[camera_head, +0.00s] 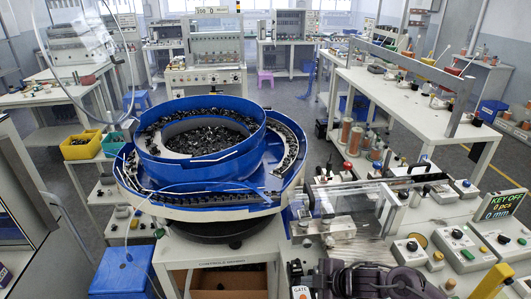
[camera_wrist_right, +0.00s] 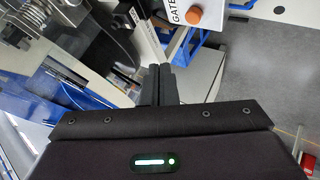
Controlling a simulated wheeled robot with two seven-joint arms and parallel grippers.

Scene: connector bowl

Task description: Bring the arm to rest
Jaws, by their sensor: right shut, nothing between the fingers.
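My right gripper (camera_head: 324,276) is at the bottom edge of the head view, dark, just right of a small white GATE box (camera_head: 300,291). In the right wrist view its two black fingers (camera_wrist_right: 160,72) lie together with nothing between them. The GATE box (camera_wrist_right: 195,8) with its orange button is close beyond the fingertips there. The right arm's dark links reach in at the bottom of the head view. My left gripper is not in view.
A large blue feeder bowl (camera_head: 200,165) with many small dark parts stands left of the gripper. A clear-covered fixture (camera_head: 350,205) is just behind it. Control boxes and a display reading KEY OFF (camera_head: 500,204) are at right. A blue bin (camera_head: 122,272) is lower left.

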